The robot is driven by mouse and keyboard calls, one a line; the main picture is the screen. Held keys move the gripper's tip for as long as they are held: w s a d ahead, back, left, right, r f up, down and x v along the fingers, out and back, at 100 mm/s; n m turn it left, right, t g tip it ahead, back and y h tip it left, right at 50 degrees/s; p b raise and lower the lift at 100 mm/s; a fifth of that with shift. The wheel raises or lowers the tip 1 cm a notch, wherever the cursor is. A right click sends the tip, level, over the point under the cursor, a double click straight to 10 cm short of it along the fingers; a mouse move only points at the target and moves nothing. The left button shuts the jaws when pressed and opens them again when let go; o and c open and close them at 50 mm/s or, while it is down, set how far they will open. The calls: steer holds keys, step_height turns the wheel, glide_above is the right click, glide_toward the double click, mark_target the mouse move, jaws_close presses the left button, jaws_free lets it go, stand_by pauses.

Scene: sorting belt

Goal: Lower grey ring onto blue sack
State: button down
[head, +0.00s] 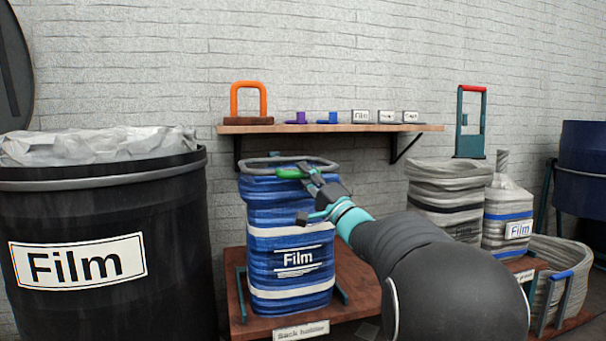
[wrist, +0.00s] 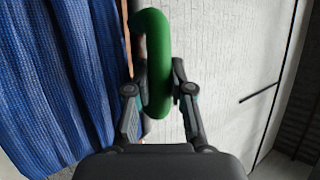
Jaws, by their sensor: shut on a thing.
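The grey ring (head: 243,167) lies roughly level at the mouth of the blue sack (head: 262,209); I cannot tell whether it touches the rim or hangs just above it. The sack stands upright, with white bands and a "Film" label. My gripper (head: 307,177) is shut on the ring's green grip (head: 289,173) at the ring's near right side. In the wrist view the green grip (wrist: 152,40) stands between the two fingers (wrist: 158,88), with the blue sack's ribbed wall (wrist: 60,80) to the left. My arm hides what lies right of the sack.
The sack stands on a wooden sack holder (head: 247,318). A large black "Film" bin (head: 180,255) is close on the left. A wall shelf (head: 330,128) with small items is behind. Grey sacks (head: 438,187) stand on the right.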

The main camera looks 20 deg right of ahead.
steer(key=shift+a+f, duration=0.2)
steer(key=shift+f, duration=0.05)
steer(key=c, duration=1.3)
jaws_free()
steer(key=shift+a, duration=0.1)
steer(key=shift+d, duration=0.2)
steer(key=shift+s, duration=0.1)
steer(key=v, duration=1.1)
steer(key=shift+s+d+f, duration=0.1)
steer(key=shift+s+f, duration=0.15)
steer(key=shift+s, duration=0.05)
